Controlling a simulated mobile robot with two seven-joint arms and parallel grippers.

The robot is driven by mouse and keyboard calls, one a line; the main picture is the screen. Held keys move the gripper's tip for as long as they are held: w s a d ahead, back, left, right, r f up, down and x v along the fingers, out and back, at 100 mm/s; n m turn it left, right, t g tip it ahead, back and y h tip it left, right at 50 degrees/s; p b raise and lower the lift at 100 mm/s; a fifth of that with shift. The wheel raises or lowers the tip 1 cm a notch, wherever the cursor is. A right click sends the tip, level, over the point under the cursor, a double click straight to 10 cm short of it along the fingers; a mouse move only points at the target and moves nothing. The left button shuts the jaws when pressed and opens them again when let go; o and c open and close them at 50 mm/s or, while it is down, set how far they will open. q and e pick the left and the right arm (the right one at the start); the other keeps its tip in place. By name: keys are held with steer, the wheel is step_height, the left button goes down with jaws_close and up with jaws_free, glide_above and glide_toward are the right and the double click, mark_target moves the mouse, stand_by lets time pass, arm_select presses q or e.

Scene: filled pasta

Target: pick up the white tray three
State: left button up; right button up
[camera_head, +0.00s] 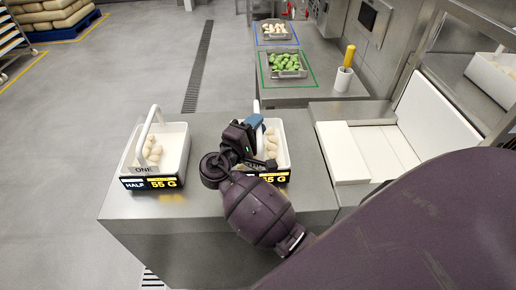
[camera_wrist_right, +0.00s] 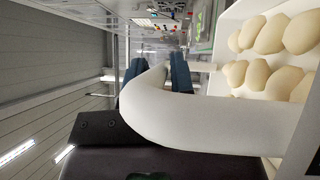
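A white tray (camera_head: 286,150) with a "5 G" label on its front stands on the steel counter, pale filled pasta inside. My right gripper (camera_head: 254,122) is over its left side and hides much of it, including any number plate. In the right wrist view the tray's white arched handle (camera_wrist_right: 205,122) runs close to the camera and in between the two blue fingertips (camera_wrist_right: 160,75). I cannot tell whether the fingers press on it. Another white tray (camera_head: 175,150), marked "ONE" and "55 G", stands to the left with its handle upright. My left gripper is out of view.
Behind, a lower steel surface holds a tray of green pasta (camera_head: 287,66), a tray of pale pasta (camera_head: 274,31) and a white holder with a yellow-handled tool (camera_head: 345,76). White panels (camera_head: 365,150) lie at the right. The counter between the trays is clear.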

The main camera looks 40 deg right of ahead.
jaws_close()
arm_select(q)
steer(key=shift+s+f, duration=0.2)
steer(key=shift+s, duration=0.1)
arm_select(e)
steer(key=shift+r, duration=0.1)
